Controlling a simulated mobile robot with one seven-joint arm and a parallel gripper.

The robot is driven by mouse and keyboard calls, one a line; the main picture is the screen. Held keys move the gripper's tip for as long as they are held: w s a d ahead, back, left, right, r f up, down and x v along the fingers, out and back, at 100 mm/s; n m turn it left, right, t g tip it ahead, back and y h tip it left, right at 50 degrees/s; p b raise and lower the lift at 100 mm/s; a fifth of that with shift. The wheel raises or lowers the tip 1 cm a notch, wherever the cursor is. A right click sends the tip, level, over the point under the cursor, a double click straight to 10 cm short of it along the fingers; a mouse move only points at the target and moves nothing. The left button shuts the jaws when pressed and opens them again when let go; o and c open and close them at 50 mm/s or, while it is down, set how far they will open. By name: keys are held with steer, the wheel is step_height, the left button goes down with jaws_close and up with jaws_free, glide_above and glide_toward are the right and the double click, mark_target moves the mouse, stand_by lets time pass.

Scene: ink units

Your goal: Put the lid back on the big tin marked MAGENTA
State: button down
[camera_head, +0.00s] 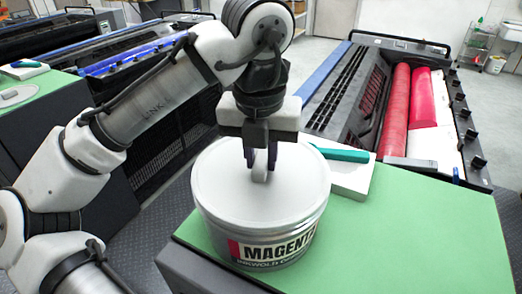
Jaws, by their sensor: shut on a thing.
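The big grey tin (213,222), with a label reading MAGENTA, stands upright near the left edge of the green worktop. A round light-grey lid (222,180) covers its top and looks level and centred on it. I cannot tell whether the lid is fully pressed down. My gripper (260,172) points down over the middle of the lid and is shut on its small upright knob. The fingers hide part of the knob, and the lid hides the inside of the tin.
A white block or pad (352,178) with a teal-handled tool (342,155) lies just behind the tin at right. The green worktop (420,235) is clear to the right. A press unit with red rollers (397,108) stands behind. Another green-topped cabinet (48,95) is at left.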

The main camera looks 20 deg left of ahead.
stand_by(0.3)
steer(key=c, duration=0.7)
jaws_free()
steer(key=shift+r, duration=0.1)
step_height(320, 180, up, 2)
steer(key=p, duration=0.3)
steer(key=shift+r, duration=0.2)
steer(key=shift+r+p, duration=0.8)
steer(key=shift+r, duration=1.4)
jaws_close()
